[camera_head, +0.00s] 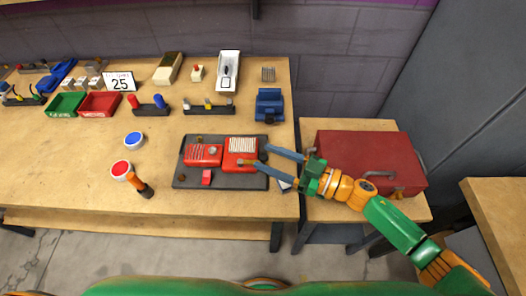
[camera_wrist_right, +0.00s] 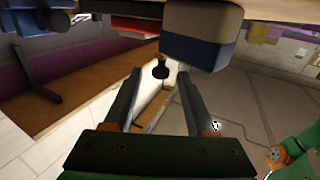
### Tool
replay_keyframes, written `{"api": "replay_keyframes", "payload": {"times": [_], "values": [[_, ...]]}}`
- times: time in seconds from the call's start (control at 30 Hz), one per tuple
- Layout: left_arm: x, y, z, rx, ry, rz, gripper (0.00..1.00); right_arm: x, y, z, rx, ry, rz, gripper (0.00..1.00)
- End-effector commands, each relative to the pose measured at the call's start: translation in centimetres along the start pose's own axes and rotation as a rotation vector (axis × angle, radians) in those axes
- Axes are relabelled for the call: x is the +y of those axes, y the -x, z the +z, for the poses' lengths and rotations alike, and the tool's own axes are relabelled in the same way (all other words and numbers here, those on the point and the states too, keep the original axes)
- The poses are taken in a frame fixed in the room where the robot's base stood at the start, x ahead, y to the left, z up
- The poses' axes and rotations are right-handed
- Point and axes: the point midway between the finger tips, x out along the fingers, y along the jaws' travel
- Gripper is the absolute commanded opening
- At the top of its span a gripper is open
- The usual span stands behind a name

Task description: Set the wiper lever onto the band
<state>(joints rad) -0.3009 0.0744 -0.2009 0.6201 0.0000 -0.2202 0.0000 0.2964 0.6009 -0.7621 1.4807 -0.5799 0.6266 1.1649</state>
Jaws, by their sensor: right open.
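A dark board (camera_head: 180,180) on the workbench carries two red units. The left red unit (camera_head: 203,154) has pale markings. The right red unit (camera_head: 240,146) has a cream striped panel, and a small dark and yellowish part (camera_head: 240,162) shows at its front edge. I cannot tell for certain which part is the wiper lever or where the band lies. My right gripper (camera_head: 254,156) is open, its fingers reaching over the board's right side. In the right wrist view, a small dark knob (camera_wrist_right: 160,68) appears between the open fingers (camera_wrist_right: 157,80), with no visible contact. My left gripper is out of view.
A red block (camera_head: 207,177) sits on the board's front. A red toolbox (camera_head: 360,155) stands on the right-hand side table. A blue device (camera_head: 269,104) is behind the board. Red-topped (camera_head: 121,169) and blue-topped (camera_head: 134,139) round items are left. The bench front is mostly clear.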

Motion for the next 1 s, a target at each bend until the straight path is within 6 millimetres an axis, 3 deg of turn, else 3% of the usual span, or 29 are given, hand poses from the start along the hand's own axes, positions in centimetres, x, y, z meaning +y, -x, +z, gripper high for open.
{"api": "replay_keyframes", "payload": {"times": [0.1, 0.33, 0.53, 0.57, 1.0], "values": [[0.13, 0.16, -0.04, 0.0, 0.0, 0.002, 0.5, -0.04, -1.07, -0.04, 0.0, 0.001, -0.001, 0.56], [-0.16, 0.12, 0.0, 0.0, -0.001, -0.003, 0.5, -0.04, -1.22, 0.04, 0.0, 0.001, 0.0, 0.56], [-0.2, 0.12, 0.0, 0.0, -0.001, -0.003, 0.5, -0.04, -1.2, 0.03, 0.0, 0.001, 0.0, 0.02], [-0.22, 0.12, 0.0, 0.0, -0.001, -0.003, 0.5, -0.04, -1.2, 0.03, 0.0, 0.001, 0.0, 0.0], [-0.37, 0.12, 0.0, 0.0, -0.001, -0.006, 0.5, -0.05, -1.2, 0.03, 0.0, 0.001, 0.0, 0.0]]}}
